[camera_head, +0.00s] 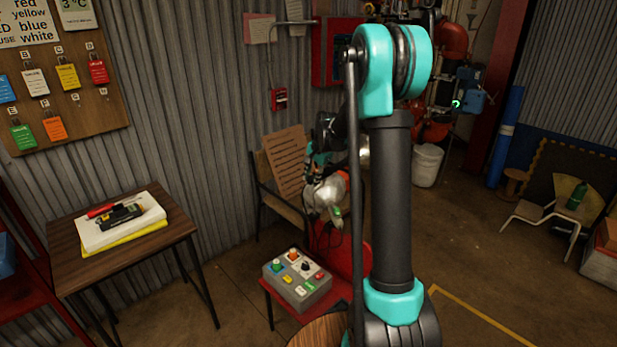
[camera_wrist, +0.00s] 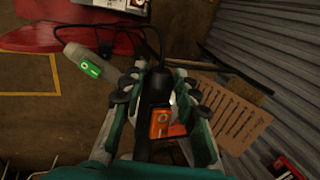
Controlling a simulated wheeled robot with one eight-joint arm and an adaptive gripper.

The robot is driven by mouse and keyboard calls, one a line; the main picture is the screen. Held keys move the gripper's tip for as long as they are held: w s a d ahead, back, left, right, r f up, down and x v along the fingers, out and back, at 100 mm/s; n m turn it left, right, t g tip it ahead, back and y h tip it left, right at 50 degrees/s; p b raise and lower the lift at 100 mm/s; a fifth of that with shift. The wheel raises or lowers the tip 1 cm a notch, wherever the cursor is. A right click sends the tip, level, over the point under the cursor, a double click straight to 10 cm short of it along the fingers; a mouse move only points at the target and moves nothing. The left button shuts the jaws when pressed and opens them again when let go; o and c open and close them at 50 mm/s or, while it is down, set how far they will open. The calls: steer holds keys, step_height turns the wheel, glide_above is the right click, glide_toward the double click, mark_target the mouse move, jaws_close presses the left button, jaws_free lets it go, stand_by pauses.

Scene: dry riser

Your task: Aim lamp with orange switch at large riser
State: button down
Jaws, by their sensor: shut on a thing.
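My gripper (camera_wrist: 156,92) is shut on the dark handle of a lamp with an orange switch (camera_wrist: 162,122) in the wrist view. A pale lamp with a green switch (camera_wrist: 88,66) hangs beside it on a dark cable, outside the fingers. In the head view my gripper (camera_head: 318,163) is left of my upright arm link, over the red chair area. Silvery lamp heads (camera_head: 326,192) show just below it; which belongs to which lamp is hard to tell. Red riser pipework (camera_head: 451,42) stands at the back right, partly hidden by my arm.
A control box (camera_head: 298,279) with coloured buttons sits on a red seat below the gripper. A small table (camera_head: 150,252) is at left. A white bucket (camera_head: 427,166) stands near the riser.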

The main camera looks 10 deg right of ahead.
steer(key=shift+s+d+n+y, duration=0.15)
steer(key=shift+s+d+n, duration=0.2)
steer(key=shift+n, duration=0.3)
steer(key=shift+s+d+n+y, duration=0.15)
steer(key=shift+s+d+n, duration=0.15)
steer(key=shift+n, duration=0.35)
steer(key=shift+g, duration=0.3)
steer(key=c, duration=1.1)
jaws_free()
steer(key=shift+d, duration=0.1)
steer(key=shift+r, duration=0.1)
steer(key=v, duration=1.1)
steer(key=shift+s+d+r, duration=0.1)
steer(key=shift+r, duration=0.25)
